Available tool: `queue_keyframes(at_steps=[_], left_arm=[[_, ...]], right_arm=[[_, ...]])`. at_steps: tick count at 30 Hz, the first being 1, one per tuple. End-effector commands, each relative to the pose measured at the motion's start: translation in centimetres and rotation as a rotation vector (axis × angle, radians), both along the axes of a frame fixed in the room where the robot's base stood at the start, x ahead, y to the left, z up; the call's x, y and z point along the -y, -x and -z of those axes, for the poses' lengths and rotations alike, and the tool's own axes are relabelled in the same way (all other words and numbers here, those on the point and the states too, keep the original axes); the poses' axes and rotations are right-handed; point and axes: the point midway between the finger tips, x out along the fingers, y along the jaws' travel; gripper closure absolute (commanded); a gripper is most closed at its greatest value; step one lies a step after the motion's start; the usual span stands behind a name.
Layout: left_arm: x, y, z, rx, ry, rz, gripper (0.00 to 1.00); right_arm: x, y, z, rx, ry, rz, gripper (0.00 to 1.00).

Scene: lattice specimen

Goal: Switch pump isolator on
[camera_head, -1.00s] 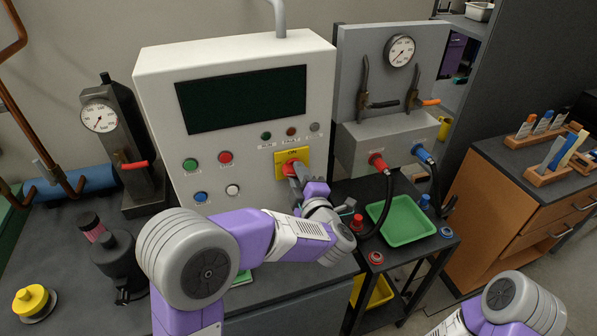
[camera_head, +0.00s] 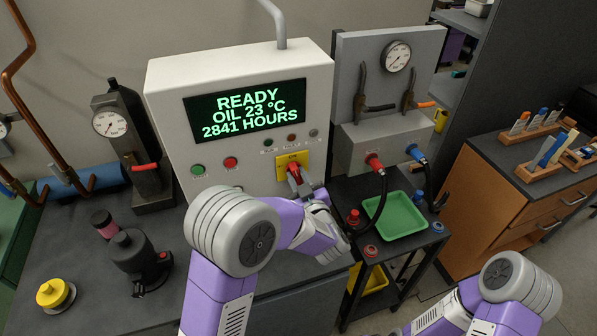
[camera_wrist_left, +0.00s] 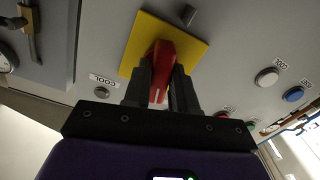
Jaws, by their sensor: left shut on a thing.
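The pump isolator is a red rotary handle (camera_head: 294,169) on a yellow plate (camera_head: 283,158), low on the right of the white control panel (camera_head: 165,120). My left gripper (camera_head: 297,181) is shut on the red handle. In the left wrist view both fingers lie along the sides of the red handle (camera_wrist_left: 163,53), in front of the yellow plate (camera_wrist_left: 192,48). The panel's screen (camera_head: 247,112) is lit and reads "READY, OIL 23 °C, 2841 HOURS" in green. My left arm hides the panel's lower part. My right gripper is out of the picture; only part of the right arm shows.
To the right stand a grey gauge panel (camera_head: 350,60) with red and blue hose couplings and a small cart with a green tray (camera_head: 408,222). A dark gauge stand (camera_head: 112,122) and a black-capped fitting (camera_head: 135,255) are left on the bench. A wooden drawer cabinet (camera_head: 500,215) is far right.

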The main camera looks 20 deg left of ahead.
Motion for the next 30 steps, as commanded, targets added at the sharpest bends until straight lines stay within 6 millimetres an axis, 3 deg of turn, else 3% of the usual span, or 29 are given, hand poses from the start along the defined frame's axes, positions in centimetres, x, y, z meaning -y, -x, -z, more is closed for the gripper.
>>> queue_keyframes(at_steps=[12, 30], left_arm=[[0.0, 0.0, -0.2, -0.127, -0.191, 0.000, 1.00], [0.0, 0.0, -0.1, -0.151, -0.231, -0.001, 1.00]], right_arm=[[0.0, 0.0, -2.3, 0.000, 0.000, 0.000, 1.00], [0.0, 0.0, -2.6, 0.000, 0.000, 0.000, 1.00]])
